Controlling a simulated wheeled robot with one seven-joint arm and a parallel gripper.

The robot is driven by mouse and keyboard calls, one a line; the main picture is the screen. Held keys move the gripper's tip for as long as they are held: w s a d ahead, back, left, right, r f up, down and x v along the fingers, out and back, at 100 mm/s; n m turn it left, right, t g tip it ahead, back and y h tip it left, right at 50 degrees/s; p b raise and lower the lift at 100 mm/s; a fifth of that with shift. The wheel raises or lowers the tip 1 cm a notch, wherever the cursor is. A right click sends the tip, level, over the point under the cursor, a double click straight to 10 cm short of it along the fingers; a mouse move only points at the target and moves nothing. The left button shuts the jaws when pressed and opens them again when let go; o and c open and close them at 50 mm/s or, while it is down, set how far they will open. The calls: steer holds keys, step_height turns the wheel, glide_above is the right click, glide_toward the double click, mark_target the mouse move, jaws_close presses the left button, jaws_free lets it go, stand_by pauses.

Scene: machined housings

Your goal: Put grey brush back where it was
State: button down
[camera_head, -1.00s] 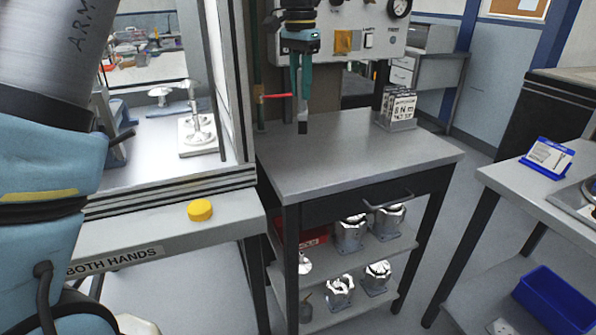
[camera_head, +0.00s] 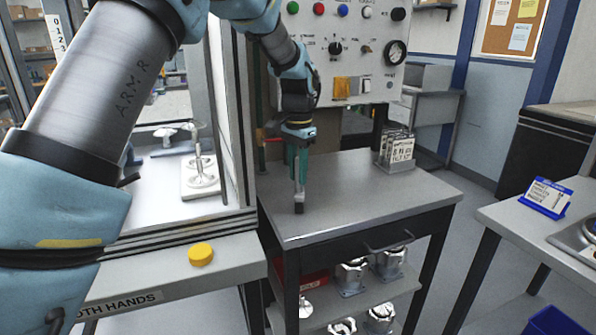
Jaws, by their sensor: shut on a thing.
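My gripper (camera_head: 298,158), with teal fingers, points down over the left part of the grey-topped bench (camera_head: 380,195). It is shut on the grey brush (camera_head: 299,190). The brush hangs upright with its dark end lowest, close above or touching the bench top; I cannot tell which. Its upper part is hidden between the fingers.
A stand of printed cards (camera_head: 397,150) is at the bench's back right. A control panel (camera_head: 345,50) rises behind. A glazed enclosure with a yellow button (camera_head: 201,254) in front is to the left. Metal housings (camera_head: 350,276) sit on shelves below. The bench's middle is clear.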

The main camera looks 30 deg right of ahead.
steer(key=c, duration=1.1)
jaws_free()
steer(key=shift+f, duration=0.15)
steer(key=shift+c, duration=0.2)
steer(key=o, duration=0.5)
steer(key=shift+c, duration=0.2)
step_height(320, 180, up, 12)
steer(key=shift+r+b, duration=0.2)
steer(key=shift+b, duration=0.75)
steer(key=shift+s, duration=0.15)
